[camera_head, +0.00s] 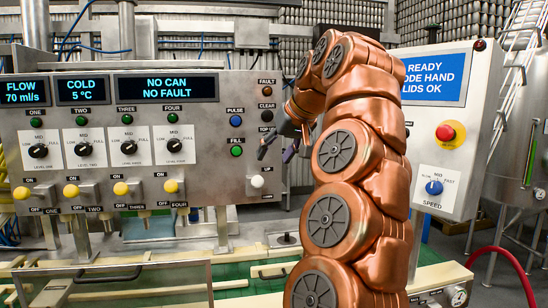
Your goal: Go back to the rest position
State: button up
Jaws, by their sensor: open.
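My gripper (276,150) is in front of the right end of the filler's control panel (210,150), near the green FILL button (236,152) and the white UP knob (257,181). Its dark fingers are spread apart and nothing shows between them. My copper-coloured arm rises through the middle right and bends over at the top toward the panel. It hides part of the gripper's wrist and what lies behind. I cannot tell whether a fingertip touches the panel.
A seamer panel (450,190) with a screen, red button (446,132) and blue speed knob (434,187) stands right of my arm. The panel display (166,87) reads "NO CAN NO FAULT". Yellow-knobbed levers (121,188) stick out below. A red hose (510,258) curves at lower right.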

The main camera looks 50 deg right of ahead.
dwell(0.7)
jog(key=a+f+n+g+y, duration=0.1)
jog(key=a+f+n, duration=0.1)
jog(key=a+f, duration=0.45)
jog(key=w+a+f+n+g+y, duration=0.1)
jog(key=a+f+n+g, duration=0.15)
jog(key=a, duration=0.75)
jog(key=a+f+n+g, duration=0.1)
jog(key=a+f, duration=0.5)
jog(key=a, duration=0.2)
jog(key=s+a+f+g, duration=0.2)
jog(key=s+a+f, duration=0.3)
jog(key=s+f, duration=0.6)
jog(key=s+a+f+g, duration=0.3)
jog(key=s+a+f, duration=0.1)
jog(key=s+f, duration=0.7)
notch_tip(320, 180, down, 3)
jog(key=shift+s+a+r, duration=0.2)
jog(key=shift+s+a, duration=0.2)
jog(key=shift+n+g, duration=0.25)
